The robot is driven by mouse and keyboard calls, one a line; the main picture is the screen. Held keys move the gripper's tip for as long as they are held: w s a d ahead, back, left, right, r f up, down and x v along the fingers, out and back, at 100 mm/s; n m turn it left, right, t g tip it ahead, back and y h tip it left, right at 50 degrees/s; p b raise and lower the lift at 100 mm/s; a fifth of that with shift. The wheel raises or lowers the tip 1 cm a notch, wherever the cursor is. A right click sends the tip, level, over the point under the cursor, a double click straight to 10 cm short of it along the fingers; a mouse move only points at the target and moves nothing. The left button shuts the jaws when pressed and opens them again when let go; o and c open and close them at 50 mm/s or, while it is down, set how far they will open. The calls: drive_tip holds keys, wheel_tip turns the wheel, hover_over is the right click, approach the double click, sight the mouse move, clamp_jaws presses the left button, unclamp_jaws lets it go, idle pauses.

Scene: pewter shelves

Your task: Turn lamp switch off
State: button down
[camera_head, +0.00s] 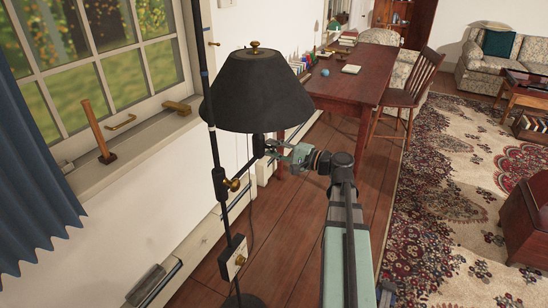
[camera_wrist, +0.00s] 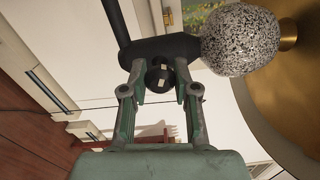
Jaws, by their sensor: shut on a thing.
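A floor lamp with a black shade (camera_head: 255,92) stands beside the window wall. In the wrist view, its black socket (camera_wrist: 158,50) lies crosswise, with a round speckled bulb (camera_wrist: 240,40) at its right end. A small dark round switch knob (camera_wrist: 160,78) sticks out from the socket. My gripper (camera_wrist: 160,84) has one finger on each side of this knob and is shut on it. In the head view, my gripper (camera_head: 276,149) is just under the shade, to the right of the socket; the knob is too small to make out there.
The lamp's thin pole (camera_head: 212,150) and a box (camera_head: 233,257) on it stand left of my gripper. The shade's gold inside (camera_wrist: 285,100) is close on the right in the wrist view. A wooden desk (camera_head: 350,82) and chair (camera_head: 411,85) stand behind. A hammer (camera_head: 97,132) stands on the sill.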

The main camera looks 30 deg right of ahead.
drive_tip(key=shift+n+b, duration=2)
drive_tip(key=shift+n, duration=0.3)
drive_tip(key=c, duration=0.9)
unclamp_jaws()
drive_tip(key=shift+o, duration=0.2)
drive_tip(key=v, duration=1.2)
